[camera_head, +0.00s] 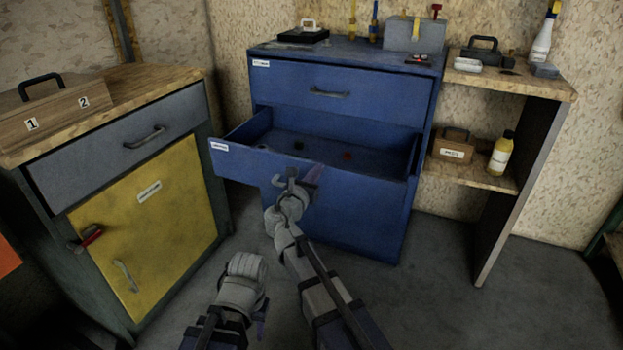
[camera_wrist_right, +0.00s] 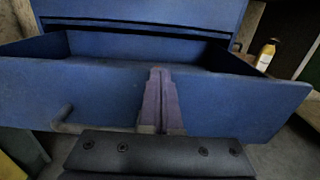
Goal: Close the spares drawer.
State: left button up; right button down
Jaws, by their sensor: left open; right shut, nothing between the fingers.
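The spares drawer (camera_head: 300,165) is the middle drawer of the blue cabinet and is pulled out; the label on its front is too small to read. Its front also fills much of the right wrist view (camera_wrist_right: 230,105). My right gripper (camera_head: 314,175) has its purple fingers shut and empty, held up against the drawer front; contact is hard to tell. In the right wrist view the fingers (camera_wrist_right: 158,98) are right of the drawer's handle (camera_wrist_right: 64,114). My left gripper (camera_head: 262,322) is low in front of the cabinets, mostly hidden by its own arm, open.
A small dark item and a reddish one (camera_head: 347,155) lie in the drawer. The upper drawer (camera_head: 385,95) is shut. A yellow-doored workbench (camera_head: 150,225) stands left, a wooden shelf (camera_head: 478,175) with a yellow bottle (camera_head: 501,155) right. The floor (camera_head: 440,300) in front is clear.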

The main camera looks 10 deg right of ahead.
jog(key=x, duration=2.9)
jog(key=shift+w+d, duration=0.3)
